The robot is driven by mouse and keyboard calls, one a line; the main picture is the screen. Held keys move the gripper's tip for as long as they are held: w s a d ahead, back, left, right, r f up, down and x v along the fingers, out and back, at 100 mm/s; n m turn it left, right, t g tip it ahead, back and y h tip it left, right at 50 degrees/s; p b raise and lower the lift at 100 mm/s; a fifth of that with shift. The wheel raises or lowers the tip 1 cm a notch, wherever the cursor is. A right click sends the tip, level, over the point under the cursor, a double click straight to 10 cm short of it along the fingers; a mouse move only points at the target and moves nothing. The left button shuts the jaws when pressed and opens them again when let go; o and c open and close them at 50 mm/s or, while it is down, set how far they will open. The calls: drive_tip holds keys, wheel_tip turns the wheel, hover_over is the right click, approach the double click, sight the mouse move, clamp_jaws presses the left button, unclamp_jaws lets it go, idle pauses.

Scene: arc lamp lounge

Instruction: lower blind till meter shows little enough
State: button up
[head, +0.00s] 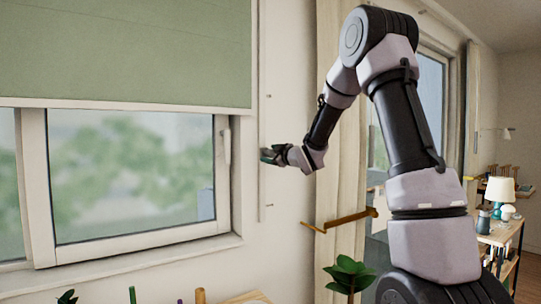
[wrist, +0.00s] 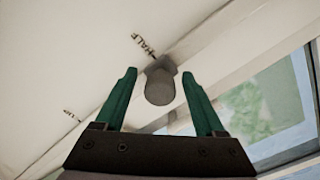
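The green blind (head: 125,50) is partly lowered over the window (head: 130,175), and its bottom edge hangs above the lower pane. A thin vertical track (head: 262,195) runs on the wall right of the window. My gripper (head: 268,155) is at this track. In the wrist view my gripper (wrist: 159,72) is open, with its green fingers on either side of a grey knob (wrist: 160,88) and gaps showing beside it. The knob is beside the mark HALF (wrist: 143,44); another mark, seemingly UP (wrist: 71,115), is farther left. I see no meter in either view.
A pale curtain (head: 345,130) hangs right of the track, with a brown wooden bar (head: 340,220) in front of it. A plant (head: 348,275) stands below. A lit lamp (head: 502,190) stands on a shelf at the far right. The window sill (head: 150,262) juts out.

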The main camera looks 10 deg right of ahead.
drive_tip(key=v, duration=1)
drive_tip(key=shift+s, duration=0.4)
drive_tip(key=shift+d+r, duration=0.1)
drive_tip(key=shift+d, duration=0.1)
drive_tip(key=s+d+r+m+g+h, duration=0.1)
drive_tip(key=s+d+m+g+h, duration=0.4)
drive_tip(key=s+m, duration=0.6)
drive_tip(key=s+a+f+m+g, duration=0.1)
drive_tip(key=s+f+m+g, duration=0.1)
drive_tip(key=s, duration=0.9)
drive_tip(key=s+a+f+m+g+y, duration=0.1)
drive_tip(key=s+a+m+g, duration=0.1)
drive_tip(key=s, duration=0.9)
drive_tip(key=shift+s+a+f+m+g, duration=0.3)
drive_tip(key=shift+m+g, duration=0.2)
drive_tip(key=shift+m, duration=0.6)
